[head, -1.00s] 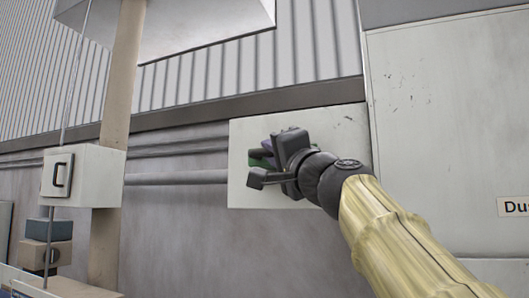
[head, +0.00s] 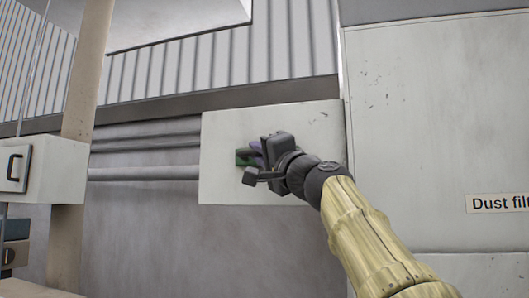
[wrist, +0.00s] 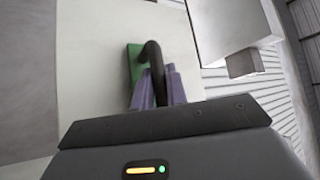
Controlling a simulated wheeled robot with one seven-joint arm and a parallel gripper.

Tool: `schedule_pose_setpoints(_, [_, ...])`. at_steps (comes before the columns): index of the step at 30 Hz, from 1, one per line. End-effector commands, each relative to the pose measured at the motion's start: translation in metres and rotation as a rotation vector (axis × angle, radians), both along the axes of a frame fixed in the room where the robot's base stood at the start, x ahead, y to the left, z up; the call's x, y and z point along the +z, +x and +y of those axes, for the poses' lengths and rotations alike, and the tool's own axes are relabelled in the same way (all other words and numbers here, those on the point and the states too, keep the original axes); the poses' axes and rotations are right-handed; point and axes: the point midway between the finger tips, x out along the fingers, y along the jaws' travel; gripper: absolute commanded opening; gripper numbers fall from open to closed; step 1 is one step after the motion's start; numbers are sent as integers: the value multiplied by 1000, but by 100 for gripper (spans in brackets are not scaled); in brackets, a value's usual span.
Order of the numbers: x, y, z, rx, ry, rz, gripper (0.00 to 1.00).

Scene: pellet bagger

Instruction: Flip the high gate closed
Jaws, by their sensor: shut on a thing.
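A pale square panel (head: 222,185) is on the wall, with a green plate (head: 243,157) on it. My gripper (head: 257,151) is at the panel, beside the green plate. The wrist view shows the green plate (wrist: 134,62) and a dark curved handle (wrist: 153,52) standing in front of it. The purple fingers of my gripper (wrist: 158,88) are on either side of the handle and shut on it. My gripper's body hides the lower part of the handle, and in the head view the handle cannot be told apart. I cannot tell how far the gate is turned.
A large pale cabinet (head: 420,120) with a dust filter label (head: 498,203) stands right of the panel. Pipes (head: 145,174) run along the wall to the left. A post (head: 82,100) and a white box with a handle (head: 45,168) stand farther left. A pale housing hangs above.

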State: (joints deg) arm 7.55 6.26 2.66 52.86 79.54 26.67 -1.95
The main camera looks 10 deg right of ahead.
Motion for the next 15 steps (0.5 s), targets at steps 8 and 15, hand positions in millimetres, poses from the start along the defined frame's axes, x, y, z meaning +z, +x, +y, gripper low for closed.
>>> schedule_pose_setpoints(8, [3, -1, -2, -6, 4, -5, 32])
schedule_pose_setpoints(15, [2, -1, -1, -5, 2, -3, 36])
